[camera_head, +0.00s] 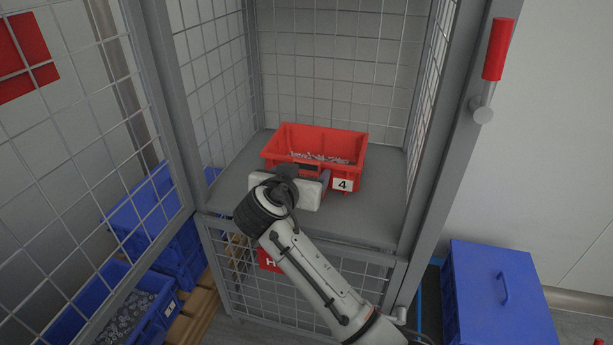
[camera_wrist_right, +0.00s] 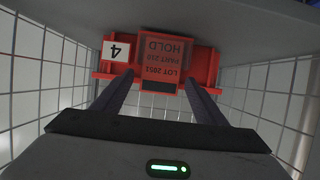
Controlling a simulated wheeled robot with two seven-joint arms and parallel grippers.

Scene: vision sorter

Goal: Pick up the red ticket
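The red ticket (camera_wrist_right: 165,62), printed with HOLD, PART and LOT lines, shows upside down in the right wrist view. It is on the front of the red bin (camera_wrist_right: 204,66), beside the white "4" label (camera_wrist_right: 116,51). My right gripper (camera_wrist_right: 158,88) is open, its two dark fingers apart and pointing at the ticket's lower part in that picture. I see nothing between the fingers, and cannot tell whether they touch the ticket. In the head view my right gripper (camera_head: 306,174) is in front of the bin (camera_head: 350,147) and hides the ticket. My left gripper is not in view.
The bin holds small clear parts and stands on a grey shelf (camera_head: 385,215) inside a wire cage. Cage posts (camera_head: 455,150) stand close on both sides. Blue crates (camera_head: 145,318) are at lower left, a blue lidded box (camera_head: 495,300) at lower right.

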